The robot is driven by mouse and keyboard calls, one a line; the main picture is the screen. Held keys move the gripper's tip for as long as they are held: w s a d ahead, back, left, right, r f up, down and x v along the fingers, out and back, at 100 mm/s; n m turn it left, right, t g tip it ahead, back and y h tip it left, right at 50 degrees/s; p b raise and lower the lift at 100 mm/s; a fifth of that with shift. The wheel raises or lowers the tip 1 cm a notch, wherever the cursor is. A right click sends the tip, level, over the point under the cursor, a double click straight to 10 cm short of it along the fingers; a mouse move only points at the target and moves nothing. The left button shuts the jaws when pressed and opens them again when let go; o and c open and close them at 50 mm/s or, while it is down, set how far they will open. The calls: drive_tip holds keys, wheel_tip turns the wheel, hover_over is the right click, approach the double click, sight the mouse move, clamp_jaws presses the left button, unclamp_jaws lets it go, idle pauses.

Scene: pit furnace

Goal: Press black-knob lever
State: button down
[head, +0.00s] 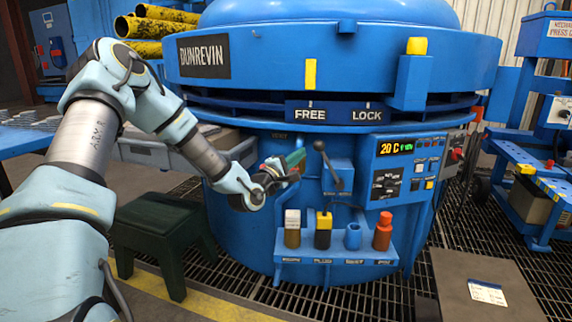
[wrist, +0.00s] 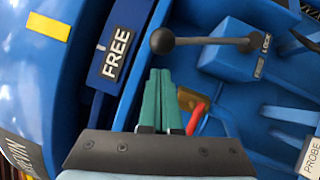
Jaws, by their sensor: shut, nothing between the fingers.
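The black-knob lever (head: 320,146) stands on a small blue box (head: 334,172) on the furnace front, its knob up and to the left of its pivot. In the wrist view the black knob (wrist: 162,40) is just beyond my fingertips, with its dark rod running right to the blue box (wrist: 236,66) marked FREE and LOCK. My gripper (head: 300,156) has green fingers and is left of the lever. In the wrist view my gripper (wrist: 160,72) has its fingers together and empty, with a small visible gap to the knob.
A FREE/LOCK plate (head: 338,112) sits above the lever. Right of it is a control panel (head: 404,166) reading 20 C. Below, a blue shelf (head: 335,252) holds several small containers. A green stool (head: 160,225) stands left. A red piece (wrist: 195,118) shows beside my fingers.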

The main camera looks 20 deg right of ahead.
drive_tip(key=shift+s+d+r, duration=0.15)
drive_tip(key=shift+d, duration=0.3)
drive_tip(key=shift+s+d+r, duration=0.1)
drive_tip(key=shift+d+r, duration=0.05)
drive_tip(key=shift+d, duration=0.3)
